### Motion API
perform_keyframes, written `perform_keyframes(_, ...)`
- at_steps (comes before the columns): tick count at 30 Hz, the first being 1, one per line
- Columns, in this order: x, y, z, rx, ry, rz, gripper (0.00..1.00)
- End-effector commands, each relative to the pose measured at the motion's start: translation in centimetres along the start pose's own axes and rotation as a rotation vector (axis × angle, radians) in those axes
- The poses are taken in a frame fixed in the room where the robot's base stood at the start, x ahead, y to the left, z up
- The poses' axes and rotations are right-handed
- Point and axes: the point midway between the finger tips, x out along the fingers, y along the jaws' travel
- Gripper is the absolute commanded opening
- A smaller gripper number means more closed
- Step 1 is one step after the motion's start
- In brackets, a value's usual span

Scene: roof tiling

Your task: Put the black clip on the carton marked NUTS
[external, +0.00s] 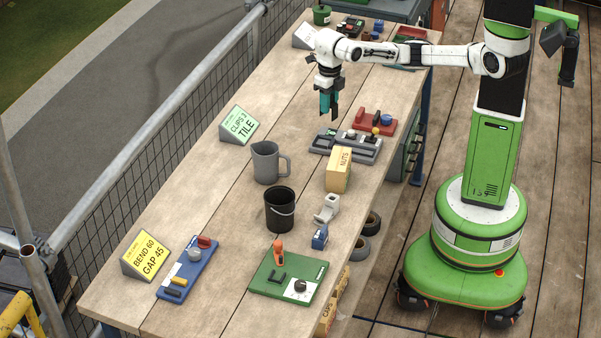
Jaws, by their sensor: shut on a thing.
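The tan carton marked NUTS (337,171) stands upright on the bench, right of the grey jug. My gripper (329,107) points down above the bench, behind the carton and well above it. It is shut on a small teal object (325,102), with a dark finger beside it. The object's shape is too small to make out. I cannot tell whether a black clip is in the jaws. I cannot pick out the black clip for sure elsewhere. No clip is visible on the carton.
A grey tray (345,148) with small parts and a red holder (374,121) lie behind the carton. A grey jug (266,163), black bucket (280,210), white dispenser (327,208), green board (289,279) and blue board (187,268) occupy the front. Bare bench lies left of the tray.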

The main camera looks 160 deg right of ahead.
Motion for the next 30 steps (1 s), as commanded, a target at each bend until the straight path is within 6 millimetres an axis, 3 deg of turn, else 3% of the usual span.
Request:
perform_keyframes(1,-0.2,-1.9,-0.8,0.008,-0.001,0.001,0.01)
perform_keyframes(6,0.1,-6.9,-4.4,0.028,0.001,0.004,0.00)
perform_keyframes(15,1.2,-12.3,-9.6,0.057,0.000,0.005,0.00)
perform_keyframes(19,1.5,-13.1,-10.4,0.062,0.000,0.005,0.00)
perform_keyframes(22,1.8,-12.6,-10.3,0.061,0.002,0.006,0.00)
perform_keyframes(30,4.2,-7.7,-7.6,0.060,0.005,0.006,0.00)
